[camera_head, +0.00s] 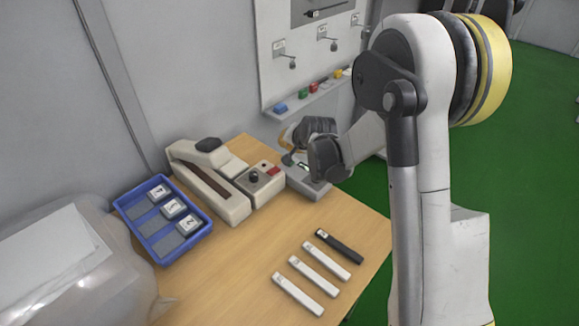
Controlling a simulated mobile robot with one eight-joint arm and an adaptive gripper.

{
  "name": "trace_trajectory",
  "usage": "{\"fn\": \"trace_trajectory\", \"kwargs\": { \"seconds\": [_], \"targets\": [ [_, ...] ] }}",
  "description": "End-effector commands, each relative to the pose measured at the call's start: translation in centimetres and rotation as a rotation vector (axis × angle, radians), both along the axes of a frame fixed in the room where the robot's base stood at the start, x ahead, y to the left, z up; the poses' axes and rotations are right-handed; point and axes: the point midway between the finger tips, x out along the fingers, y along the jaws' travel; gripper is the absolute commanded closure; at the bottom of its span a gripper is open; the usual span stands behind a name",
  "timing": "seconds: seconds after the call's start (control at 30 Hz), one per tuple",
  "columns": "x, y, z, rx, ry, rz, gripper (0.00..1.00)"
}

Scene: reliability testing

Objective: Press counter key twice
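A small grey device (316,190) stands on the far right part of the wooden table, below my gripper; it may be the counter. Something small and greenish shows on it beside my gripper, but I cannot make out a key. My gripper (292,158) is over the device, low and close to it. My wrist hides much of its top. Whether the fingertips touch it, and whether they are open or shut, cannot be told from here. A beige machine (222,192) with a black knob (254,177) and a small red part (272,170) stands left of the device.
A blue tray (207,229) holds small white labelled blocks. Several labelled bars, white ones and a black one (339,246), lie at the table's front (240,265). A wall panel (270,60) with hooks and a shelf (300,102) stands behind. A clear plastic-like cover (130,277) is at left.

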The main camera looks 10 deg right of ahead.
Motion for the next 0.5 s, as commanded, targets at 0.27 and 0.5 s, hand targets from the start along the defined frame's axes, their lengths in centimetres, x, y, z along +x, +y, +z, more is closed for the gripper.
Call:
{"fn": "trace_trajectory", "kwargs": {
  "seconds": [0.27, 0.5],
  "targets": [
    [0.0, 0.0, -3.2, 0.0, 0.0, 0.0, 1.0],
    [0.0, 0.0, -3.2, 0.0, 0.0, 0.0, 1.0]
  ]
}}
